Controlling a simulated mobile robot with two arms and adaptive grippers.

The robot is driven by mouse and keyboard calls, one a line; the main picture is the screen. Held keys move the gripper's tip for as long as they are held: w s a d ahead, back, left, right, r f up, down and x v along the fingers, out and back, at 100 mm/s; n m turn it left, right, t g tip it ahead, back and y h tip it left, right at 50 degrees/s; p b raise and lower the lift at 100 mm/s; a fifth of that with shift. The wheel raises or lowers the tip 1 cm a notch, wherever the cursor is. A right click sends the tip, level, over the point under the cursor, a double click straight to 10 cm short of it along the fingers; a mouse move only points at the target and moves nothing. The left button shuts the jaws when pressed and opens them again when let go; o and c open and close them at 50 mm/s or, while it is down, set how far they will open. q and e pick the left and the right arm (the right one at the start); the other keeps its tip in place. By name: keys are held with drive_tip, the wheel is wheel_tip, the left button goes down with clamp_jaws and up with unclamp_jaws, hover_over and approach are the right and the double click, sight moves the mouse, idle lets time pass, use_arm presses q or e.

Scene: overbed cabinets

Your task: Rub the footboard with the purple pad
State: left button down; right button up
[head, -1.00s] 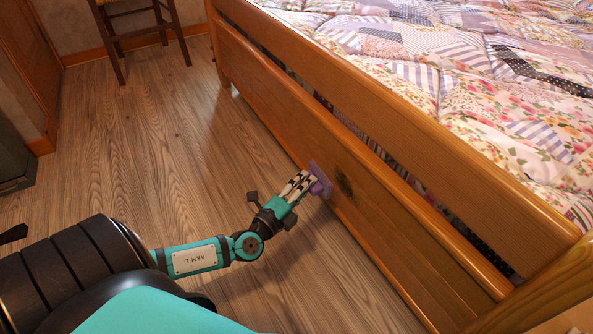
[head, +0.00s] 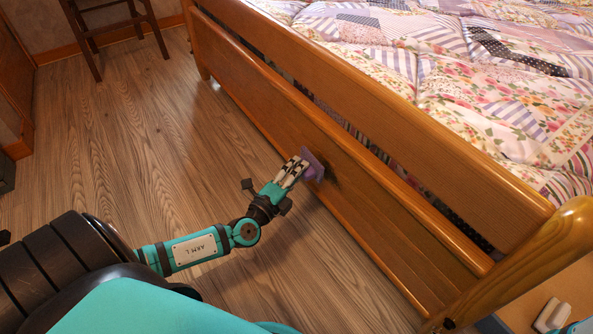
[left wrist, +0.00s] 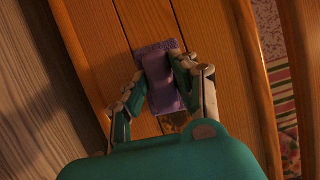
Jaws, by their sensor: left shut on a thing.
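The purple pad (head: 314,166) is in my left gripper (head: 303,168), whose pale fingers are shut on its raised grip from both sides. The pad's flat face is at the outer side of the wooden footboard (head: 390,232), seemingly touching it. In the left wrist view the pad (left wrist: 160,75) lies over the footboard's planks (left wrist: 215,70), between the fingers of the left gripper (left wrist: 155,88). A dark patch (left wrist: 172,126) on the wood shows just below the pad there, partly hidden by the hand.
The bed with a patchwork quilt (head: 430,60) lies behind the footboard. A thick rounded post (head: 515,265) stands at its near right end. The wood floor (head: 130,150) left of the footboard is clear. A chair (head: 112,25) stands at the far left.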

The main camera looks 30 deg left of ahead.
use_arm(q)
drive_tip(key=shift+w+d, duration=0.25)
drive_tip(key=shift+w, duration=0.4)
